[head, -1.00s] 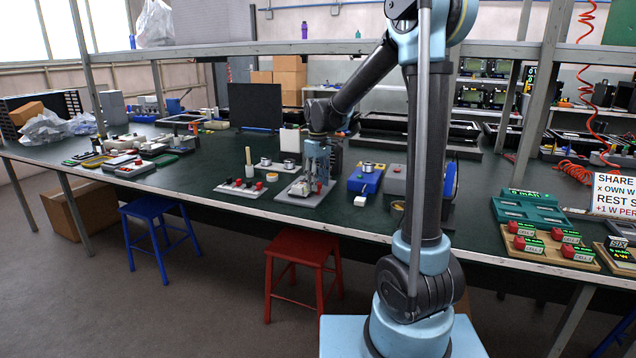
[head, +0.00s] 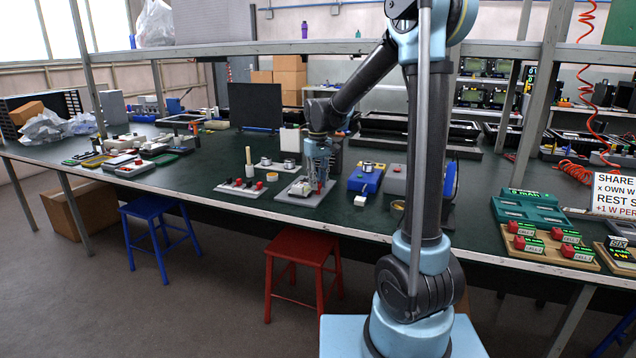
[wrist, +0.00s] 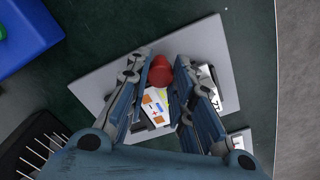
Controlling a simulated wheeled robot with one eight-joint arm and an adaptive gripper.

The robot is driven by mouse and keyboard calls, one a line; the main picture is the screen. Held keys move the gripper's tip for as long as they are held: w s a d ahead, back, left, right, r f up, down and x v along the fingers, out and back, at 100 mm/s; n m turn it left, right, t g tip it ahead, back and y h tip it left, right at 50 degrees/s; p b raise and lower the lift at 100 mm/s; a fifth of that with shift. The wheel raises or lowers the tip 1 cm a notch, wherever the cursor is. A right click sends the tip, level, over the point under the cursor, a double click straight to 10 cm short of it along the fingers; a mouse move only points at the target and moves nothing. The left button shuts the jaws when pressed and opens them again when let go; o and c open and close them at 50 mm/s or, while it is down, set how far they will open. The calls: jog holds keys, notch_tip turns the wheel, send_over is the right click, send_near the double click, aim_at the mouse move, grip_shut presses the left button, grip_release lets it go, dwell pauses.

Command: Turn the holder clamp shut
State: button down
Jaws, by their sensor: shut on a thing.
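The holder is a light grey plate (head: 298,193) near the front edge of the green bench, and its plate fills much of the wrist view (wrist: 215,45). A rounded red clamp knob (wrist: 160,71) stands over it. A white part with orange and blue marks (wrist: 155,104) shows below the knob, partly covered by my fingers. My gripper (wrist: 160,75) points down over the plate with its fingertips on either side of the red knob, shut on it. The gripper also shows in the head view (head: 319,180), where the fingers hide most of the clamp.
A blue block with a metal cylinder (head: 365,179) stands right of the plate. A small plate with red and dark knobs (head: 241,186) lies to the left. A blue stool (head: 152,211) and a red stool (head: 301,247) stand before the bench.

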jog(key=shift+w+m, duration=0.1)
jog(key=shift+m, duration=0.7)
jog(key=c, duration=1.4)
grip_release()
jog(key=shift+o, duration=0.2)
notch_tip(320, 180, up, 12)
